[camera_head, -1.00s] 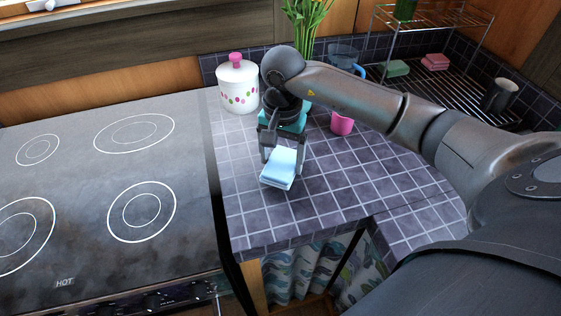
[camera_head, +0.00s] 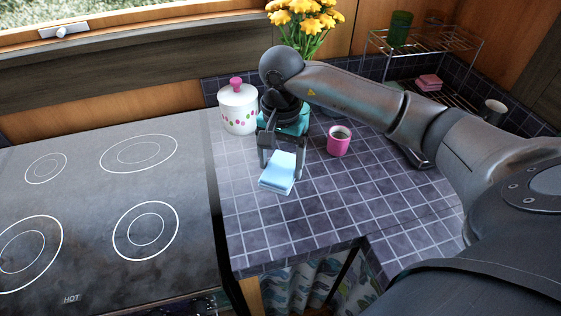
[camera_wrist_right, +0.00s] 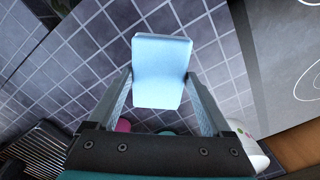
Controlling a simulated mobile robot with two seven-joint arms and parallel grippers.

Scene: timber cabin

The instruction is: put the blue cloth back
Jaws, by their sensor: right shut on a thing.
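The light-blue folded cloth (camera_head: 279,173) is over the tiled counter in the head view, and it also shows in the right wrist view (camera_wrist_right: 160,70). My right gripper (camera_head: 281,172) points down with one finger on each side of the cloth and is shut on it. In the wrist view the fingers (camera_wrist_right: 158,85) meet the cloth's side edges. I cannot tell whether the cloth touches the tiles or hangs just above them. My left gripper is in neither view.
A white lidded jar (camera_head: 238,108) stands behind the gripper, and a pink mug (camera_head: 339,141) to its right. A wire rack (camera_head: 425,40) holding a pink folded cloth (camera_head: 428,82) is back right, partly behind my arm. The front counter is clear; a stove (camera_head: 90,215) is left.

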